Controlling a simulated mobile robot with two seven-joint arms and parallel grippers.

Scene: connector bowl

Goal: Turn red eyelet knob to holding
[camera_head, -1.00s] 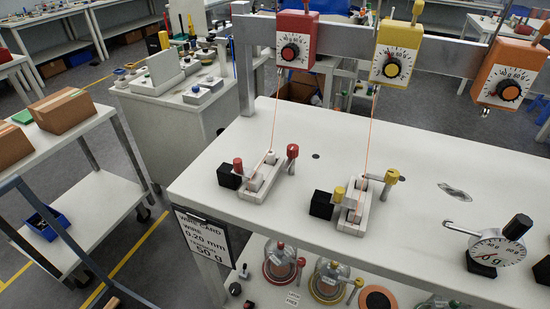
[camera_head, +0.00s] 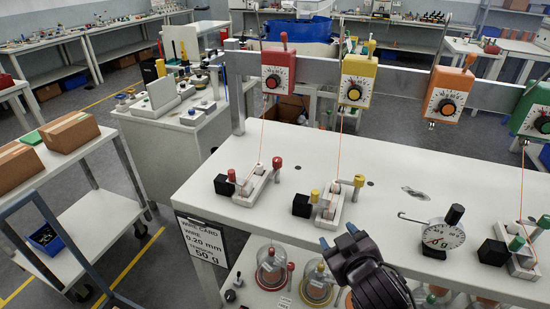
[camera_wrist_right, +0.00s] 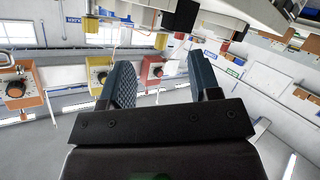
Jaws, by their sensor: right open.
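The red fixture (camera_head: 250,184) sits at the table's left end. It has a red-capped post (camera_head: 277,164) on its right and a smaller red knob (camera_head: 231,176) on its left by a black block. I cannot tell which of these is the eyelet knob. The red tension box (camera_head: 279,64) with a black dial hangs above on the rail, and a thin wire runs down from it. My right gripper (camera_head: 338,238) is open and empty, near the table's front edge, apart from the red fixture. In the right wrist view, the red box (camera_wrist_right: 152,70) shows between the open fingers. My left gripper is out of view.
The yellow fixture (camera_head: 331,204) stands between my right gripper and the red one. A dial gauge (camera_head: 443,235) and a green-knobbed fixture (camera_head: 517,258) stand farther right. The yellow box (camera_head: 358,80) and orange box (camera_head: 446,93) hang on the rail. Glass domes sit on the lower shelf.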

